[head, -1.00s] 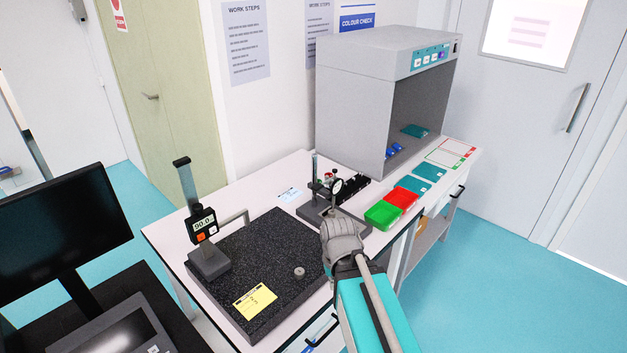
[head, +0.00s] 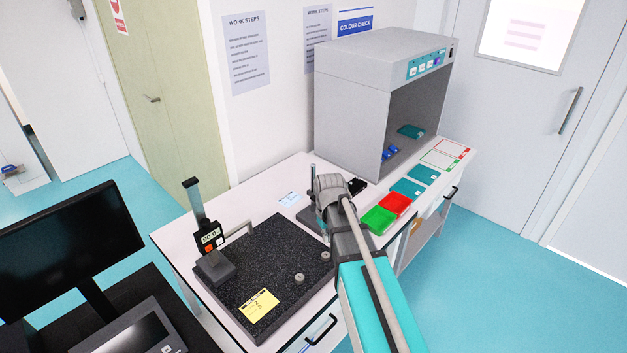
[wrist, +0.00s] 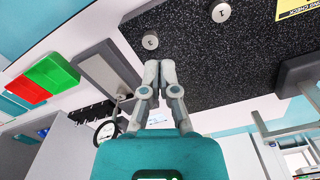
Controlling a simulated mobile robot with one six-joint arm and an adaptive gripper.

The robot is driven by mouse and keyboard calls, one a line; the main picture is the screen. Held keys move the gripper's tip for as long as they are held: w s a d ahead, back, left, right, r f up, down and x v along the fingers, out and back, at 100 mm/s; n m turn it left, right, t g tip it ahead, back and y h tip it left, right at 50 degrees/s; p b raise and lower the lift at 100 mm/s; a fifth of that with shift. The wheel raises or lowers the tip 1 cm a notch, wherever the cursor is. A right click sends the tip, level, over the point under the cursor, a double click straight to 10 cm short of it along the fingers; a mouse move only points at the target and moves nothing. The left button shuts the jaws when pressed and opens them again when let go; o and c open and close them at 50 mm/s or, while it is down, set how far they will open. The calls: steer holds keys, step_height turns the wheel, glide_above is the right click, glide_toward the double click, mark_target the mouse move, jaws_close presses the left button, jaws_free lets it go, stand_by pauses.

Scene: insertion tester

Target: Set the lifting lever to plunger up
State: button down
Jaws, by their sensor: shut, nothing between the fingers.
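The dial gauge (wrist: 106,132) shows in the wrist view, left of my fingers, with its grey stand base (wrist: 108,80) beside the granite plate. In the head view my arm covers the dial, and only part of the stand (head: 312,192) shows. I cannot make out the lifting lever in either view. My gripper (wrist: 159,66) is shut and empty. In the wrist view its fingertips lie over the granite plate's edge, right of the stand base. In the head view the fingers are hidden behind my wrist.
The black granite plate (head: 262,255) carries two numbered metal discs (head: 299,278), a yellow note (head: 258,306) and a digital gauge on a stand (head: 210,238). Green (head: 378,219) and red (head: 396,204) trays lie right of my arm. A grey light booth (head: 350,125) stands behind.

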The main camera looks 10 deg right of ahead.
steer(key=w+r+n+p, duration=0.4)
steer(key=w+r+p, duration=1.1)
steer(key=w+r, duration=0.1)
steer(key=shift+w+r, duration=0.35)
steer(key=shift+w, duration=0.55)
steer(key=shift+f, duration=0.15)
step_height(320, 180, down, 14)
steer(key=b, duration=1.3)
steer(key=shift+b, duration=0.4)
